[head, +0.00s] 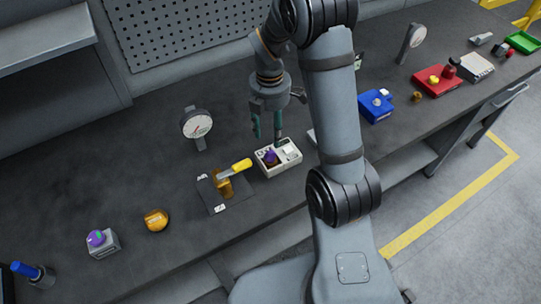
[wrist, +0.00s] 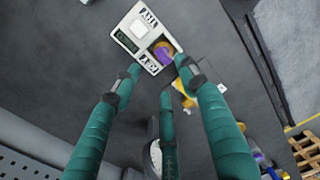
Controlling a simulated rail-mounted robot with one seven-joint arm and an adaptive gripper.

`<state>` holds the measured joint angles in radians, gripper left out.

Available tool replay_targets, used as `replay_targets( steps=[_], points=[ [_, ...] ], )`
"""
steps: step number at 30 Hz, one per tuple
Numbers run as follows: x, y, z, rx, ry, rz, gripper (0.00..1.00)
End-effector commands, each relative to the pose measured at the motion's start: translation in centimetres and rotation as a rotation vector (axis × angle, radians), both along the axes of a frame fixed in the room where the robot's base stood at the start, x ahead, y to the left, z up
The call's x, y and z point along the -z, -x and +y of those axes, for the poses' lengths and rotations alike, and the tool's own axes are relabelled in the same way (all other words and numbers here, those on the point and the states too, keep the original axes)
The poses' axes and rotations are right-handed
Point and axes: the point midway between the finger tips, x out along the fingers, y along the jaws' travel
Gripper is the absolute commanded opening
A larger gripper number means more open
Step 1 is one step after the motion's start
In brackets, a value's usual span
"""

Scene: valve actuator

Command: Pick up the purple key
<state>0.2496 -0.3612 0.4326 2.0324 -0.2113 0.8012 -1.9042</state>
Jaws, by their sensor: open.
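The purple key (head: 270,156) sits in a pale box (head: 290,168) on the dark bench in the head view. In the wrist view the purple key (wrist: 163,54) shows beside an orange-brown part, in a recess of the pale box (wrist: 127,22) with dark printed labels. My gripper (head: 267,138) has teal fingers pointing down just above and behind the box. In the wrist view my gripper (wrist: 160,82) has its fingers spread apart with nothing between them. The key lies just beyond the fingertips, apart from them as far as I can see.
A yellow-handled valve (head: 224,186) stands close left of the box, on a dark plate. A gauge (head: 197,124) stands behind it. An orange round part (head: 156,219) and a grey box with a purple-green knob (head: 103,245) are farther left. A blue box (head: 375,105) is right.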

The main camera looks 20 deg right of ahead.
Motion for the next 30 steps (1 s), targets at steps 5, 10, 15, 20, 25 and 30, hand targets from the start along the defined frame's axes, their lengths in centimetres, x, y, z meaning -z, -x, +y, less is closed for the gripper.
replay_targets(
  steps=[5,10,15,20,25,30],
  points=[
    [2.7,0.3,-0.1,-0.011,0.001,0.007,0.43],
    [4.5,0.2,0.0,-0.01,0.001,0.003,0.43],
    [5.8,0.4,0.3,-0.01,0.0,0.006,0.43],
    [8.0,0.5,0.7,-0.007,0.0,0.005,0.43],
    [9.7,0.5,0.7,-0.008,0.0,0.002,0.43],
    [9.9,0.4,0.7,-0.007,0.0,-0.001,0.43]
  ],
)
